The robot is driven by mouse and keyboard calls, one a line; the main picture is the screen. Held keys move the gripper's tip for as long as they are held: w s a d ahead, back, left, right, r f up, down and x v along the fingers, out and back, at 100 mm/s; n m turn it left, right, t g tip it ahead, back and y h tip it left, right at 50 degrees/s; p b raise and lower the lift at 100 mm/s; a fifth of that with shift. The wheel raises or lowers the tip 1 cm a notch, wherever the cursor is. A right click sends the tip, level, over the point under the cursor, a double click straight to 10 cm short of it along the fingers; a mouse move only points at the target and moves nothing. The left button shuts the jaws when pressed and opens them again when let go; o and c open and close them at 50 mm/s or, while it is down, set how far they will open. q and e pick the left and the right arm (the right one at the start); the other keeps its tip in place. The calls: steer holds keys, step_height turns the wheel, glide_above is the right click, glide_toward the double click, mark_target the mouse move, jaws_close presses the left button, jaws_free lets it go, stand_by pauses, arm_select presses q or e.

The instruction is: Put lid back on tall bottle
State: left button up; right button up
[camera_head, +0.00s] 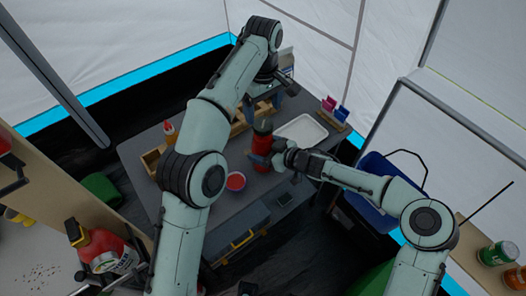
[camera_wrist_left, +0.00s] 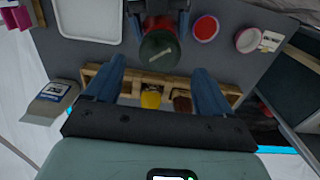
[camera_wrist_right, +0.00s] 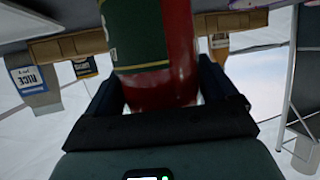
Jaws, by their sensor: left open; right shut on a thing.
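The tall red bottle (camera_head: 258,143) stands upright at the middle of the grey table. A dark green round top (camera_wrist_left: 158,48), seen from above in the left wrist view, looks like a lid sitting on it. My right gripper (camera_head: 277,157) is shut around the bottle's side; in the right wrist view the red bottle with its green label (camera_wrist_right: 139,38) fills the space between the fingers. My left gripper (camera_head: 284,90) is open and empty, above and behind the bottle. Its fingers also show apart in the left wrist view (camera_wrist_left: 158,82), clear of the dark top.
A white tray (camera_head: 301,129) lies right of the bottle. A red bowl (camera_head: 236,181) stands in front. A wooden rack (camera_wrist_left: 130,84) with small items is at the back. An orange-topped bottle (camera_head: 169,129) stands on the left. A blue bin (camera_head: 372,170) is beside the table.

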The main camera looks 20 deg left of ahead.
mark_target(263, 124)
arm_select(q)
steer(key=shift+f, duration=2.45)
